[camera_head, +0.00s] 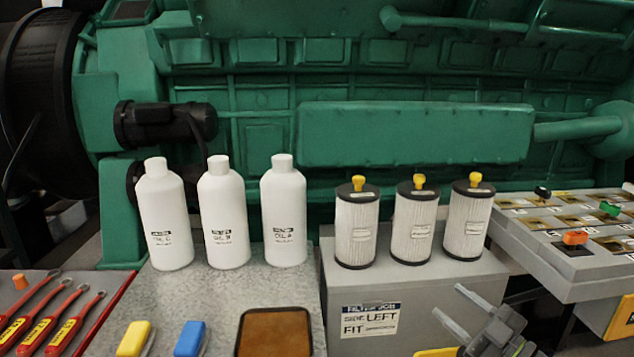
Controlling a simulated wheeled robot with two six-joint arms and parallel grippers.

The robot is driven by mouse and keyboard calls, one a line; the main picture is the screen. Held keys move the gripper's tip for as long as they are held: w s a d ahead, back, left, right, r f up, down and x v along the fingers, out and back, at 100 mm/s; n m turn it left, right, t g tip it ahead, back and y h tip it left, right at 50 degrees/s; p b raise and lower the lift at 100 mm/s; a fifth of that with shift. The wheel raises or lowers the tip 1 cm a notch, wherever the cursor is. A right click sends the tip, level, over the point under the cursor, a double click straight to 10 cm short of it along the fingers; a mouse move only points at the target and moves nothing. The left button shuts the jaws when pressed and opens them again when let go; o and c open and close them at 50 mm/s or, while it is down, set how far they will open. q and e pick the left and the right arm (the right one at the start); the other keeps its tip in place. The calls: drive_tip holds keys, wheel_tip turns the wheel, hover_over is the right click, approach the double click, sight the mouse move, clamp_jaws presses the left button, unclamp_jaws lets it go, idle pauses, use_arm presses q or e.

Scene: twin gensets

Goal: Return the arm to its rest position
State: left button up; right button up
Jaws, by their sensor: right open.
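My right gripper (447,301) comes in at the bottom right, in front of the grey filter box. Its two grey fingers point up and to the left and stand apart, with nothing between them. The rest of the right arm is mostly outside the frame. My left gripper is not in view.
Three black-capped filters (357,228) with yellow knobs stand on the grey box (350,290) behind the gripper. Three white bottles (225,222) stand on a grey bench (170,300) to the left. A sloped panel (575,265) is at the right. A green engine (415,135) fills the back.

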drive_tip(key=s+d+f+m+g+h, duration=0.2)
drive_tip(key=s+d+f+m+h, duration=1.15)
drive_tip(key=h, duration=0.55)
drive_tip(key=s+a+f+g+y, duration=0.2)
drive_tip(key=s+a+f+g, duration=0.1)
drive_tip(key=s, duration=0.4)
drive_tip(key=s+a+f+g+y, duration=0.1)
drive_tip(key=s+a+f+g, duration=0.25)
drive_tip(key=s, duration=0.35)
drive_tip(key=s+a+f+g+y, duration=0.2)
drive_tip(key=s+a+f+g, duration=0.15)
drive_tip(key=s, duration=0.25)
wheel_tip(320, 180, down, 20)
drive_tip(key=s+d+g+p, duration=0.1)
drive_tip(key=d+g+p, duration=0.1)
drive_tip(key=p, duration=0.4)
use_arm(q)
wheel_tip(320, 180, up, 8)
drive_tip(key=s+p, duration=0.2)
drive_tip(key=p, duration=0.2)
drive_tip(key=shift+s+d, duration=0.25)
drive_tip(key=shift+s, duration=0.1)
use_arm(e)
drive_tip(key=s+a+f+g, duration=0.1)
drive_tip(key=s+f, duration=0.9)
drive_tip(key=s, duration=0.5)
drive_tip(key=shift+f+y, duration=0.3)
drive_tip(key=shift+y, duration=0.1)
